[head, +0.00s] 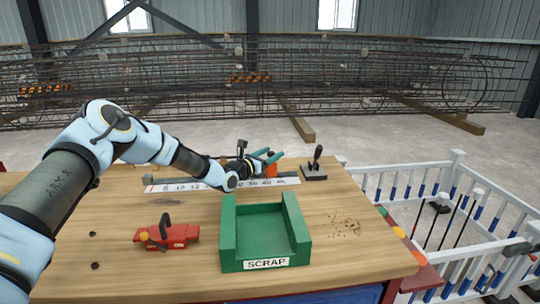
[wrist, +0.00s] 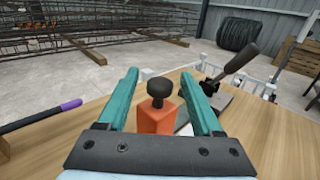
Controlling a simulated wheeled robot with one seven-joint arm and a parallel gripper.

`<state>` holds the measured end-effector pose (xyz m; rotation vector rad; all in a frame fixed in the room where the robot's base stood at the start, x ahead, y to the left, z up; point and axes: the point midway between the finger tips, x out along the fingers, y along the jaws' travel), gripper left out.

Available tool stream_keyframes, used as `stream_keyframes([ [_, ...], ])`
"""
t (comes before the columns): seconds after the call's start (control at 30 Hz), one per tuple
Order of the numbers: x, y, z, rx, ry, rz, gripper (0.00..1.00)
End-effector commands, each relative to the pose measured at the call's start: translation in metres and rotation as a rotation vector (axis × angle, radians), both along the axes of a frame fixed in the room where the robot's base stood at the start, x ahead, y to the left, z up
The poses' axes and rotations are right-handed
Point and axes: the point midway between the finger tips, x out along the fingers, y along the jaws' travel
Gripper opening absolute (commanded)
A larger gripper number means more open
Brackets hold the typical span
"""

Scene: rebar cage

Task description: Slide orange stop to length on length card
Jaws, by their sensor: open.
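The orange stop (wrist: 156,119), a block with a black knob on top, stands between the two teal fingers of my gripper (wrist: 163,95) in the wrist view. The fingers are apart, with a gap showing on each side of the stop. In the head view my gripper (head: 268,160) is at the back of the table, over the right part of the white length card (head: 290,181). Some orange of the stop (head: 271,170) shows beside the fingers. The card's numbers run up to the right; my arm hides some of them. I cannot tell which mark the stop is at.
A green SCRAP bin (head: 265,264) stands at the table's front middle. A red tool (head: 172,236) lies left of it. A black lever on a plate (head: 314,170) stands right of my gripper. A purple-ended rod (wrist: 45,116) lies left in the wrist view.

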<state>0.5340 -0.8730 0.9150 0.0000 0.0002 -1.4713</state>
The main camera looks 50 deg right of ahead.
Motion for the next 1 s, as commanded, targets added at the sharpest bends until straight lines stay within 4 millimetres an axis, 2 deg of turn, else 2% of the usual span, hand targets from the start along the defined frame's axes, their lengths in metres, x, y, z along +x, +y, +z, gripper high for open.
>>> stream_keyframes([
  [0.17,-0.001,0.01,-0.001,0.0,0.001,0.0,0.67],
  [0.63,-0.008,0.092,-0.002,0.001,0.0,0.001,0.67],
  [0.8,-0.01,0.105,-0.001,0.0,0.0,0.0,0.67],
  [1.0,-0.011,0.108,0.0,0.0,0.0,0.0,0.67],
])
